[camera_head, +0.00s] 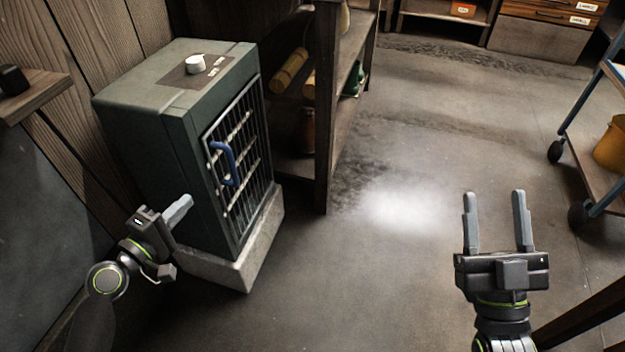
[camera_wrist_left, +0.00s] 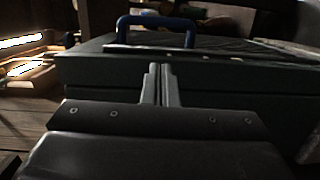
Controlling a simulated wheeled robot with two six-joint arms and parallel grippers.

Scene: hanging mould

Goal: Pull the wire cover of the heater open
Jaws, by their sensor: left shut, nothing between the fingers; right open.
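The heater (camera_head: 150,120) is a dark green box on a pale stone base at the left of the head view. Its wire cover (camera_head: 240,165) is a barred panel on the front face and looks closed. A blue handle (camera_head: 224,164) is on the cover's left side; it also shows in the left wrist view (camera_wrist_left: 156,22), beyond the fingers. My left gripper (camera_head: 180,207) is shut and empty, beside the heater's lower left side and apart from the handle. My right gripper (camera_head: 495,210) is open and empty over the floor, well right of the heater.
A white knob (camera_head: 195,64) is on the heater's top. A wooden shelf unit (camera_head: 325,110) stands just right of the heater. A cart with a yellow bucket (camera_head: 611,145) is at the far right. The floor (camera_head: 400,260) between the heater and my right gripper is clear.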

